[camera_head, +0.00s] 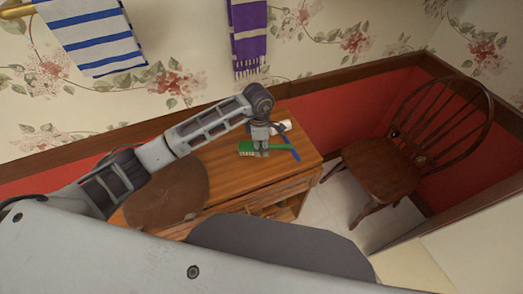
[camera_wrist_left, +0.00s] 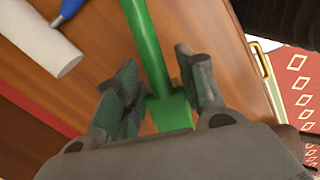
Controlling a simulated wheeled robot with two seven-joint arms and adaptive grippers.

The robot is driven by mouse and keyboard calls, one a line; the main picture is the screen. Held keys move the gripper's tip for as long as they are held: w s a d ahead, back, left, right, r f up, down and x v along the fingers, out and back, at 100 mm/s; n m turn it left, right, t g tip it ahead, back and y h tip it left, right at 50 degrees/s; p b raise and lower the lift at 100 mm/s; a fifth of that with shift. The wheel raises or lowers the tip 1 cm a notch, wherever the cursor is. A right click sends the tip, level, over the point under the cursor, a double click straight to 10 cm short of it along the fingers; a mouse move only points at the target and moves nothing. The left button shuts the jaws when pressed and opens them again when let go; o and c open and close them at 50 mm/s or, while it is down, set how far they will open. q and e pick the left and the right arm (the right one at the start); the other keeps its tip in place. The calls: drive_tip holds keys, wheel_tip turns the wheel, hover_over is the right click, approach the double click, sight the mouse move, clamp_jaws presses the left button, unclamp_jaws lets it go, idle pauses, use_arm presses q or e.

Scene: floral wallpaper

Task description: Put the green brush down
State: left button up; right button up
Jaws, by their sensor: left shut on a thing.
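The green brush (camera_head: 246,148) is at the right part of the wooden cabinet top (camera_head: 228,172) in the head view, with white bristles at its left end. My left gripper (camera_head: 262,151) is over it and shut on it. In the left wrist view, the brush's green handle (camera_wrist_left: 146,45) runs up between the two fingers of my left gripper (camera_wrist_left: 160,90). I cannot tell whether the brush touches the wood. My right gripper is not in view.
A blue pen-like thing (camera_head: 288,145) and a white cylinder (camera_head: 281,127) lie close to the brush. A brown round mat (camera_head: 165,193) covers the left part of the top. A wooden chair (camera_head: 385,168) stands at the right.

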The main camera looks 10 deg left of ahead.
sight(262, 157)
use_arm(q)
wheel_tip(262, 157, down, 3)
drive_tip(key=shift+r, duration=0.15)
drive_tip(key=shift+f, duration=0.2)
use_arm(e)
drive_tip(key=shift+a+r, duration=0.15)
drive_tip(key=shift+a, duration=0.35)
use_arm(q)
drive_tip(key=shift+f, duration=0.1)
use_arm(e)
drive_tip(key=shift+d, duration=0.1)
use_arm(q)
drive_tip(key=o, duration=0.9)
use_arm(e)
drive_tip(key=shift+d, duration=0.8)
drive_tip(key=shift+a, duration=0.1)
